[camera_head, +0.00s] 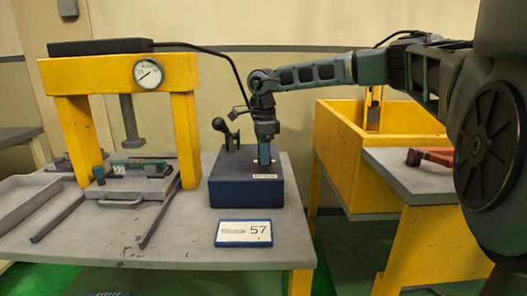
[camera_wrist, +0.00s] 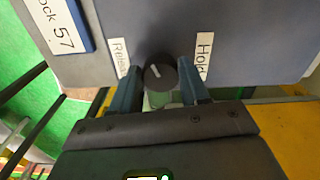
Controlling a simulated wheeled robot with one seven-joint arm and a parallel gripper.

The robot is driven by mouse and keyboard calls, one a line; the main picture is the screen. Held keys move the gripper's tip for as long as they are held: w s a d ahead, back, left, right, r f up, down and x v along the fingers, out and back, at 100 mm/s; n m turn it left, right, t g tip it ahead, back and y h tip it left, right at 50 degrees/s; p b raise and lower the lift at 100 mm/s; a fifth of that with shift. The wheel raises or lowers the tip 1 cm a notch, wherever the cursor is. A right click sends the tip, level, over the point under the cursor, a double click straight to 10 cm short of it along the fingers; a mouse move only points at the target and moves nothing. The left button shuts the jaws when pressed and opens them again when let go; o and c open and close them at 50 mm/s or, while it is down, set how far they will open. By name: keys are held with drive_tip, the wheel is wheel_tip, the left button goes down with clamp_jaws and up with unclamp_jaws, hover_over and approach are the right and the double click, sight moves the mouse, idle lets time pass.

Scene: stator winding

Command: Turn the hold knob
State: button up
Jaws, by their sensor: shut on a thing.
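The hold knob (camera_wrist: 158,72) is a dark round knob with a short white mark, on the top of the dark blue box (camera_head: 232,192). In the wrist view the mark slants toward the upper left. My gripper (camera_wrist: 160,82) is shut on the knob, one blue finger on each side. In the head view my gripper (camera_head: 265,155) points down onto the box top and hides the knob. A white "Hold" label (camera_wrist: 204,52) lies right of the knob, and a partly hidden label (camera_wrist: 120,57) starting "R" lies left of it.
A lever with a black ball (camera_head: 219,125) stands on the box left of my gripper. A "57" sign (camera_head: 243,233) lies in front of the box. A yellow press frame (camera_head: 185,125) with a gauge stands left. A yellow bin (camera_head: 338,145) stands right. The table's front is mostly clear.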

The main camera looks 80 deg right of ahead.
drive_tip(key=n+p, duration=0.1)
drive_tip(key=n, duration=0.6)
drive_tip(key=shift+a+r, duration=0.1)
drive_tip(key=n+p, duration=0.1)
drive_tip(key=n, duration=0.5)
drive_tip(key=shift+s, duration=0.1)
drive_tip(key=shift+n, duration=0.4)
drive_tip(key=o, duration=1.1)
drive_tip(key=shift+c, duration=0.2)
wheel_tip(320, 180, up, 8)
drive_tip(key=shift+f, duration=0.2)
drive_tip(key=shift+s+a, duration=0.1)
drive_tip(key=shift+s, duration=0.05)
